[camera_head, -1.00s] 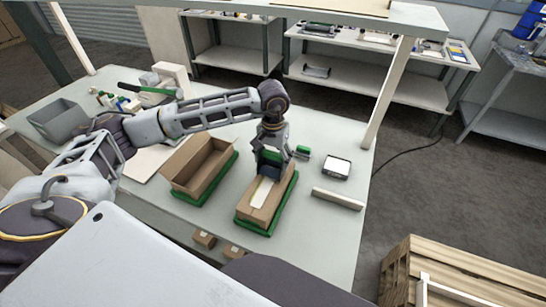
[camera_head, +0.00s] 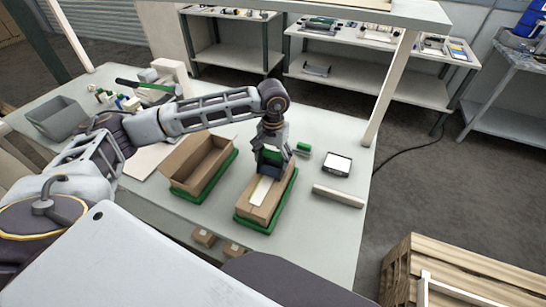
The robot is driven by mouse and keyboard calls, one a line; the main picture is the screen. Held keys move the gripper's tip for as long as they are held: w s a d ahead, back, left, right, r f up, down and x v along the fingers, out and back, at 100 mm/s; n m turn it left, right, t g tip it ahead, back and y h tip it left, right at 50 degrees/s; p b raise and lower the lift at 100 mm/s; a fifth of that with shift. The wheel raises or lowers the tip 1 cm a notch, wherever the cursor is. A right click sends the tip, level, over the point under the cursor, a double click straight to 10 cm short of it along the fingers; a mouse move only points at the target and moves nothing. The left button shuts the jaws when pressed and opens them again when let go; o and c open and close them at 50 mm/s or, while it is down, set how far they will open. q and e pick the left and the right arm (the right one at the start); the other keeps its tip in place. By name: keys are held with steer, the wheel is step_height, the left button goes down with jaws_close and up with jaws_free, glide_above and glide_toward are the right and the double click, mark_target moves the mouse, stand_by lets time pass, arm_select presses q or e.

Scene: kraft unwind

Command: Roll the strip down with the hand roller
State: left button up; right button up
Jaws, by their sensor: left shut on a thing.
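A closed cardboard box (camera_head: 251,208) lies in a green tray (camera_head: 292,190) near the middle of the bench. A pale strip (camera_head: 262,189) runs along its top. My left gripper (camera_head: 270,158) points down over the box's far end. It is shut on the hand roller, which is mostly hidden by the fingers; I cannot tell whether the roller touches the strip. The far part of the strip is hidden under the gripper. My right gripper is not in view.
An open box (camera_head: 203,160) in a second green tray stands to the left. A small green object (camera_head: 304,148), a white-topped pad (camera_head: 337,164) and a pale bar (camera_head: 339,196) lie to the right. A grey bin (camera_head: 57,119) stands far left.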

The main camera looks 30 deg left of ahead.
mark_target(269, 170)
arm_select(q)
steer(key=shift+f, duration=0.2)
stand_by(0.4)
steer(key=shift+s+f+b, duration=0.1)
steer(key=shift+s+b, duration=0.15)
steer(key=shift+b, duration=0.2)
steer(key=shift+s, duration=0.6)
steer(key=shift+s+b, duration=0.3)
steer(key=shift+b, duration=0.05)
steer(key=shift+s+d, duration=0.1)
steer(key=shift+s, duration=0.35)
stand_by(0.5)
